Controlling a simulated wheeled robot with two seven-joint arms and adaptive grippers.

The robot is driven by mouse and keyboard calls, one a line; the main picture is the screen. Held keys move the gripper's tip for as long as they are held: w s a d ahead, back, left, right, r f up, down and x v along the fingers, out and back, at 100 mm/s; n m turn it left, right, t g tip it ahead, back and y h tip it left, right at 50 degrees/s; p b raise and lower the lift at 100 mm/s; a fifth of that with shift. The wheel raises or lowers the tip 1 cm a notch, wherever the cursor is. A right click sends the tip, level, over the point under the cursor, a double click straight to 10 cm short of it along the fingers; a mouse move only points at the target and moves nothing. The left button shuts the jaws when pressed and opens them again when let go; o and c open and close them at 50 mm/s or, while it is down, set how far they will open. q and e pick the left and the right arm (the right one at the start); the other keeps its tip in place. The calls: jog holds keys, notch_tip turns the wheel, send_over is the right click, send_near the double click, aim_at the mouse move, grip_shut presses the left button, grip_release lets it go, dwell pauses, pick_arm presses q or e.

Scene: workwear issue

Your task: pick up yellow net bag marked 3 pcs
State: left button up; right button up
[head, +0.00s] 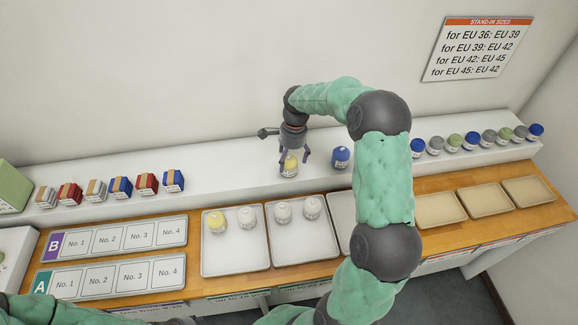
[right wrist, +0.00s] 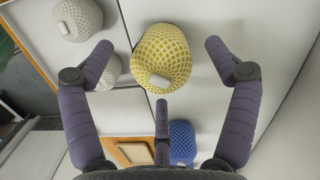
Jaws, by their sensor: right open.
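A yellow net bag (head: 289,167) stands on the white ledge at the back, under my right gripper (head: 294,157). In the right wrist view the yellow bag (right wrist: 162,52) lies between the spread fingers of the open gripper (right wrist: 160,62), with gaps to both side fingers. It bears a small pale tag whose print I cannot read. Another yellow bag (head: 216,222) sits in the leftmost tray. My left arm shows only at the bottom left of the head view; its gripper is out of view.
A blue net bag (head: 341,157) stands on the ledge right of the gripper. A pale bag (head: 247,216) shares the leftmost tray (head: 235,262). Several boxes (head: 121,188) stand on the ledge at left, and a row of bags (head: 436,146) at right.

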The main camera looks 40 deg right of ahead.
aim_at(288, 167)
jog(key=f, duration=0.4)
jog(key=shift+w+a+f+b, duration=0.1)
jog(key=shift+a+f+b, duration=0.1)
jog(key=shift+f+b, duration=0.15)
jog(key=c, duration=1.2)
